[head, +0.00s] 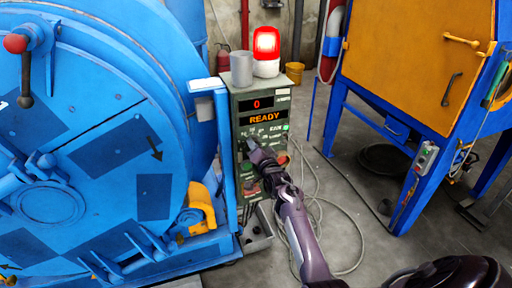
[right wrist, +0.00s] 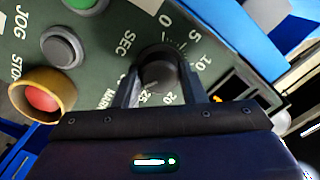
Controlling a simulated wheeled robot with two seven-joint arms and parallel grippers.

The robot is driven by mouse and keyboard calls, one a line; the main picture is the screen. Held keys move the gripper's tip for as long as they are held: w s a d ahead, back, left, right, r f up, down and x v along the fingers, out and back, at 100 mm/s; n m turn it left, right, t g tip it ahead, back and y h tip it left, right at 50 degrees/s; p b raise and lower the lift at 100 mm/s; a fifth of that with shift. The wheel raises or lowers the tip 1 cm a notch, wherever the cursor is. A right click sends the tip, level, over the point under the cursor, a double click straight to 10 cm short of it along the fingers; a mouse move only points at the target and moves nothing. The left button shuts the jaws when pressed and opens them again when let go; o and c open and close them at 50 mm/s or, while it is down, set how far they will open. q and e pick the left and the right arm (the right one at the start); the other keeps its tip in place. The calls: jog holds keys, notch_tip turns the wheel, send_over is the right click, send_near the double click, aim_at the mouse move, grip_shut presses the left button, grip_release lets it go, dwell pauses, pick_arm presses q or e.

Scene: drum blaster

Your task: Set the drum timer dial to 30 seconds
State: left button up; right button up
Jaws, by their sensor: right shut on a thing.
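The grey-green control panel (head: 262,112) stands beside the blue drum (head: 90,170). Its display (head: 262,102) reads a red 0 above the word READY. In the right wrist view the black timer dial (right wrist: 158,70) sits among printed numbers 0, 5, 10, 20 and 25, with SEC beside it. My right gripper (head: 250,147) is at the panel front. In the wrist view its two fingers (right wrist: 160,84) stand on either side of the dial and are shut on it. The dial's pointer cannot be read clearly. My left gripper is not in view.
A red stop button (right wrist: 42,97) in a yellow collar, a grey jog button (right wrist: 62,46) and a green button (right wrist: 88,22) lie close to the dial. A lit red beacon (head: 266,50) tops the panel. An orange cabinet (head: 420,60) stands right; cable lies on the floor.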

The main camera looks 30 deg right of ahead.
jog(key=shift+f, duration=0.15)
jog(key=o, duration=1)
jog(key=v, duration=0.8)
jog(key=shift+w, duration=0.1)
